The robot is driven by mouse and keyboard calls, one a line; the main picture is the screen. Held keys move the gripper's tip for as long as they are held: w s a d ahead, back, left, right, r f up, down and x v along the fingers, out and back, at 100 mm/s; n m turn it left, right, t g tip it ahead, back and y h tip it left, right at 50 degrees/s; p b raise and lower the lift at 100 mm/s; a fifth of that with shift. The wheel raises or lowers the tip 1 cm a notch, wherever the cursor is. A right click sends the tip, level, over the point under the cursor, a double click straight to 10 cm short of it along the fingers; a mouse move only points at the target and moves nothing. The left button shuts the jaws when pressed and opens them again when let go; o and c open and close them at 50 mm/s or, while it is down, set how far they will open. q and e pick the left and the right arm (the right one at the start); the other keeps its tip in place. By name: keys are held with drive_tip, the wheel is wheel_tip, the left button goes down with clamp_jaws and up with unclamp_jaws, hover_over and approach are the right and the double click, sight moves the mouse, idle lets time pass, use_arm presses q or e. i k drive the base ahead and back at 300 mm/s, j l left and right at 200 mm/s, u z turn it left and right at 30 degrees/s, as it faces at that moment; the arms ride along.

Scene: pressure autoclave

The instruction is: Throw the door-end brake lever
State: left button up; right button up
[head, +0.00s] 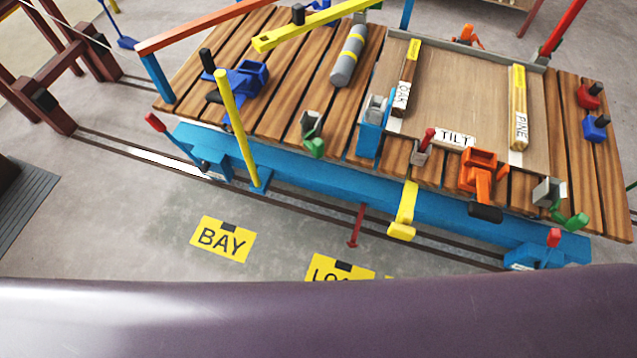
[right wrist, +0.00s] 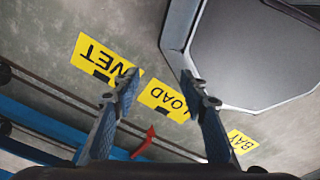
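A brake lever with a red grip (head: 155,122) and blue arm sticks up at the left end of the cart's blue side. Another red-tipped lever (head: 553,237) stands on a blue block at the right end. I cannot tell which is the door-end one. A thin red rod (head: 356,225) hangs under the cart's middle. A red piece (right wrist: 145,140) shows in the right wrist view, likely the same rod. My right gripper (right wrist: 159,80) is open and empty, its fingers wide apart above the floor signs. My left gripper is out of view.
The wood-decked cart (head: 285,95) carries clamps, a grey cylinder (head: 348,60) and OAK and PINE strips. A yellow post (head: 236,130) rises near the left lever. Floor signs read BAY (head: 222,239) and LOAD (head: 340,269). A dark rounded surface hides the head view's bottom.

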sight(555, 237)
drive_tip(key=z, duration=2.05)
drive_tip(key=i+l+z, duration=0.1)
drive_tip(key=l+z, duration=0.25)
drive_tip(key=j, duration=0.1)
